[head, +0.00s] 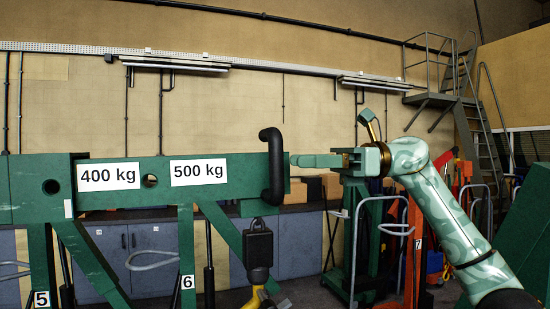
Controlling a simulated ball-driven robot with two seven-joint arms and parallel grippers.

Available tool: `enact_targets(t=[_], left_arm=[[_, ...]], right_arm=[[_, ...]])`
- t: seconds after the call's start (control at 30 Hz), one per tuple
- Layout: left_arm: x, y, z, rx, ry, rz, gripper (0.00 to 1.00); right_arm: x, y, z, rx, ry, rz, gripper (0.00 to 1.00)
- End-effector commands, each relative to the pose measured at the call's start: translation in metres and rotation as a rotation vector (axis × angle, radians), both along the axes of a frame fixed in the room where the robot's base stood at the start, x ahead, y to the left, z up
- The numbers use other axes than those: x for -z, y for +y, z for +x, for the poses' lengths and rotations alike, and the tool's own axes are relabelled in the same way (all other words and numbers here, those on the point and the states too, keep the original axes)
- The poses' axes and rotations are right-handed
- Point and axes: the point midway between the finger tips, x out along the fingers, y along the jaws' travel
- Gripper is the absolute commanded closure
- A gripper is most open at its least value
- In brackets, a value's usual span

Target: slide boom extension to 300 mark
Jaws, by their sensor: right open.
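The green boom extension (225,190) runs level across the left half of the head view. It carries white labels reading 400 kg (108,176) and 500 kg (200,170), with a round hole (150,180) between them. Its left end enters the thicker green outer boom (30,200), which also has a hole. No 300 mark is readable. A black handle (272,165) stands upright at the extension's right end. My right gripper (293,160) is open, its fingers pointing left at the handle's right side. Whether it touches is unclear. My left gripper is out of view.
A black hook block (258,243) with a yellow hook hangs under the extension's end. Green legs numbered 5 and 6 stand below the boom. Grey cabinets (150,255) line the wall behind. Green and orange equipment and a metal staircase (475,110) are at the right.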

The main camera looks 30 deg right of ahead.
Motion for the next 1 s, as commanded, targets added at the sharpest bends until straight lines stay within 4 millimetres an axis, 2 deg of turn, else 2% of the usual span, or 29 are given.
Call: enact_targets(t=[0.1, 0.3, 0.67, 0.7, 0.83, 1.0], left_arm=[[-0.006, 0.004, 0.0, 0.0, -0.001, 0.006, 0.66], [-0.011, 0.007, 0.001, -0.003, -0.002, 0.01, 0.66], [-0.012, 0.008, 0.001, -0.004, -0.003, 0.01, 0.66], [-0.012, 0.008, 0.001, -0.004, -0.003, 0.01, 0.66], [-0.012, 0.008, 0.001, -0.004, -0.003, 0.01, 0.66], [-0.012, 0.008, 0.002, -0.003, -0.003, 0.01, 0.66]], right_arm=[[-0.002, 0.024, 0.011, -0.003, 0.0, 0.001, 0.57], [-0.001, 0.049, 0.022, -0.001, 0.0, 0.001, 0.57], [0.0, 0.055, 0.026, 0.001, 0.001, 0.003, 0.57], [0.0, 0.055, 0.026, 0.001, 0.001, 0.003, 0.63], [0.0, 0.055, 0.026, 0.001, 0.001, 0.003, 0.99], [0.0, 0.054, 0.026, 0.002, 0.001, 0.003, 1.0]])
